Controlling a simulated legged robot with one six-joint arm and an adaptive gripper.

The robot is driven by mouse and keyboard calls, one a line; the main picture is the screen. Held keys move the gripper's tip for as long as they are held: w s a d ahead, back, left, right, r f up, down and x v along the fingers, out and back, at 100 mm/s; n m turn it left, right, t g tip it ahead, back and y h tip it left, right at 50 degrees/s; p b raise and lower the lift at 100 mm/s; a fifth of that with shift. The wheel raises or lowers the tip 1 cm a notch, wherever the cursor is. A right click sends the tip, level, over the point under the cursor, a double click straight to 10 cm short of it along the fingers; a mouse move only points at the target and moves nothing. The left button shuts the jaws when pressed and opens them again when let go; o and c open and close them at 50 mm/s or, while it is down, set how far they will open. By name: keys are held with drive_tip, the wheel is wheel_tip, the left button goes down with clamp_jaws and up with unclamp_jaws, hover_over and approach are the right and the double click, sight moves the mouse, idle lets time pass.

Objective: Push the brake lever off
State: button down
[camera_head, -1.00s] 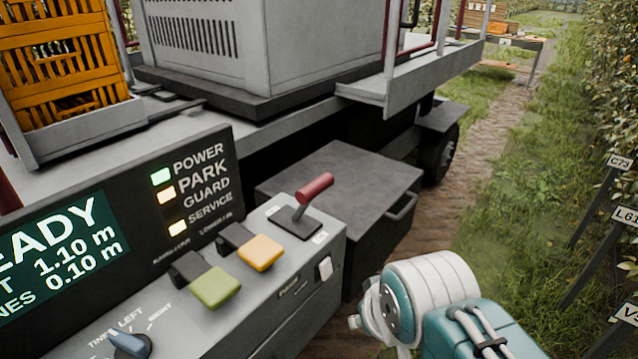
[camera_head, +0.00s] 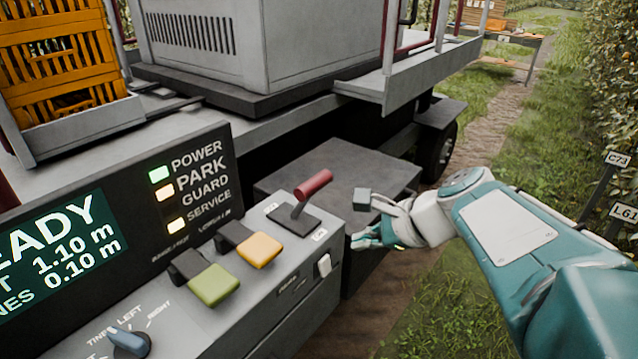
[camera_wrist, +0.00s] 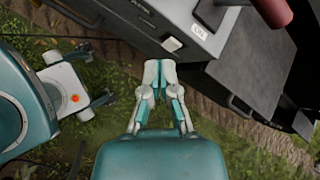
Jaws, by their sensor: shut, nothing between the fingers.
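The brake lever, with a red grip (camera_head: 314,183) on a grey stem, stands in a dark slotted plate (camera_head: 294,221) at the far end of the control panel. It leans up and to the right. In the wrist view its red grip (camera_wrist: 273,11) shows at the top right, cut off by the edge. My gripper (camera_head: 366,239) is shut and empty. It is to the right of the lever, beside the panel's end, and apart from the lever. In the wrist view its fingertips (camera_wrist: 160,74) are together, below a white rocker switch (camera_wrist: 172,44).
A green paddle (camera_head: 214,285) and a yellow paddle (camera_head: 259,250) stand left of the lever. The display shows lit POWER, PARK and SERVICE lamps (camera_head: 176,225). A dark box (camera_head: 335,165) is behind the panel.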

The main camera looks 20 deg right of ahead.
drive_tip(key=w+d+r+m+t+y, duration=0.1)
drive_tip(key=w+d+r+m+t, duration=0.1)
drive_tip(key=w+d+m, duration=0.3)
drive_tip(key=d+m+t, duration=0.1)
drive_tip(key=m, duration=0.2)
drive_tip(key=shift+d+r, duration=0.35)
drive_tip(key=w+a+r+x, duration=0.1)
drive_tip(key=r+x, duration=0.1)
drive_tip(key=x, duration=1.1)
drive_tip(key=shift+r, duration=0.4)
drive_tip(key=shift+w, duration=0.15)
